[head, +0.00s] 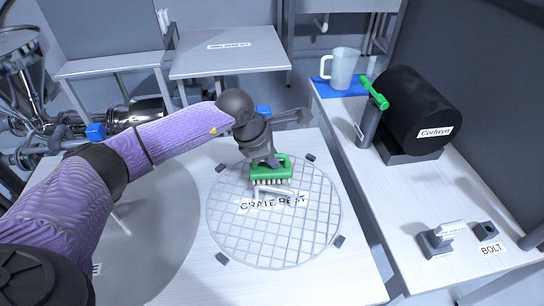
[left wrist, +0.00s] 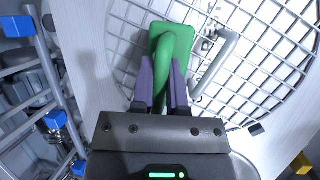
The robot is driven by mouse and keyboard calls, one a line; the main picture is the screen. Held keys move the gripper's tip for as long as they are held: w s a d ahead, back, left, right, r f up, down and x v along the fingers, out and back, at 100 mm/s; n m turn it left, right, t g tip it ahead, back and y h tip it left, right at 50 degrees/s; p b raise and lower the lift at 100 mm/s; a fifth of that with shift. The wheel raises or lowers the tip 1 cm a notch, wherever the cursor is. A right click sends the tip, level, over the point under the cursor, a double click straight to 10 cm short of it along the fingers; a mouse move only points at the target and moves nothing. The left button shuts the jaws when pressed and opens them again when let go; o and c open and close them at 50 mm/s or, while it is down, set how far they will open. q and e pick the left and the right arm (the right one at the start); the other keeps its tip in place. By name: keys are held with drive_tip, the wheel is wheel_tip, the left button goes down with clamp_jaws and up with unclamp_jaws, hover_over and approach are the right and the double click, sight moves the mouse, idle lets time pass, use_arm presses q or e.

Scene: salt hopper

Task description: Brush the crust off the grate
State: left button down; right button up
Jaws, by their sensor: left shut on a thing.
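My left gripper (head: 266,160) is shut on the green handle of a brush (head: 284,169) over the upper part of the round wire grate (head: 225,228). The brush's pale bristles face down at the grate; I cannot tell whether they touch it. The grate lies flat on the white table, over a label reading GRATE REST. In the left wrist view the gripper (left wrist: 163,78) has the green brush (left wrist: 178,42) between its purple fingers, beside the grate's pale handle (left wrist: 216,64). My right gripper is not in view.
Small dark stops (head: 339,241) stand around the grate. Pipework with blue fittings (head: 96,131) stands at left.

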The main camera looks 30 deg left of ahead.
use_arm(q)
wheel_tip(320, 180, up, 4)
drive_tip(key=shift+r+p, duration=0.15)
drive_tip(key=shift+p, duration=1.05)
wheel_tip(320, 180, up, 3)
drive_tip(key=shift+p, duration=1.1)
